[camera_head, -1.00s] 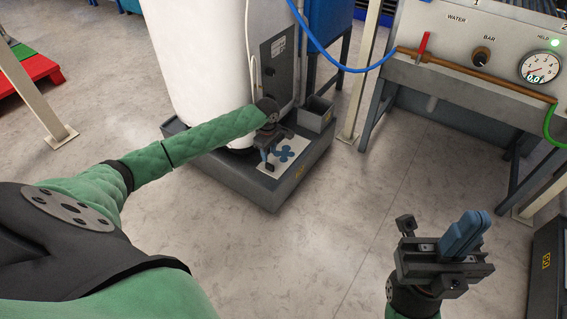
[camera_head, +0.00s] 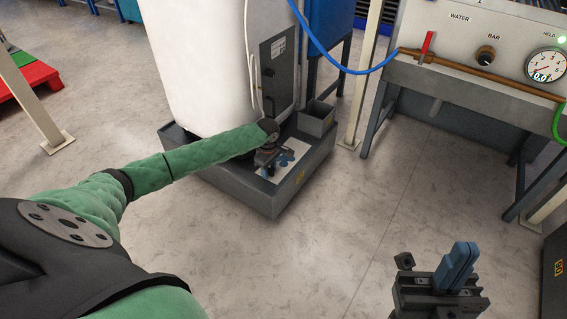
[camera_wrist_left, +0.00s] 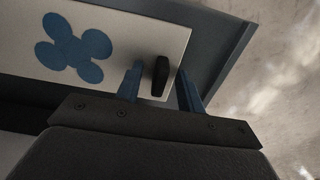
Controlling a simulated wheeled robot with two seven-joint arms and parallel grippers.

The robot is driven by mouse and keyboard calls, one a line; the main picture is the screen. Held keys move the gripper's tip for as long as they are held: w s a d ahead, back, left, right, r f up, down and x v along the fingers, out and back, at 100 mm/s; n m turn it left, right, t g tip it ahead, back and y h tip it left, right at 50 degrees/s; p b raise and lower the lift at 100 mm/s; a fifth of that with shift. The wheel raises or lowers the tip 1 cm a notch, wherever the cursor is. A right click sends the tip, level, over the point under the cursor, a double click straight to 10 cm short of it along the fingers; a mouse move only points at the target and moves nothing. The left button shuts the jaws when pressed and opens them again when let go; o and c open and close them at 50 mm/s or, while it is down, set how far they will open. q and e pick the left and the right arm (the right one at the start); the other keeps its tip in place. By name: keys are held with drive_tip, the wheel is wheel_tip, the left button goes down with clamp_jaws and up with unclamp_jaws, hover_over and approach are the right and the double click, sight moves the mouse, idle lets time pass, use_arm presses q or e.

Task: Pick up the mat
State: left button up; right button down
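The mat (camera_head: 293,155) is a pale rectangle with a blue four-lobed figure, lying on the dark base beneath the white tank. It also fills the upper left of the left wrist view (camera_wrist_left: 115,60). A small upright black tab (camera_wrist_left: 159,76) stands at the mat's end. My left gripper (camera_head: 270,170) is over the mat and partly hides it. In the left wrist view its two blue fingers (camera_wrist_left: 160,88) are apart, one on each side of the tab, with gaps visible. My right gripper (camera_head: 459,266) is at the lower right, its blue fingers together and empty.
The white tank (camera_head: 205,75) and a small grey bin (camera_head: 316,120) stand on the dark base (camera_head: 275,202). A grey bench (camera_head: 470,85) with gauge and hoses is at the right. A cream post (camera_head: 362,75) stands between. Bare floor lies in front.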

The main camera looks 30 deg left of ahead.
use_arm(q)
clamp_jaws()
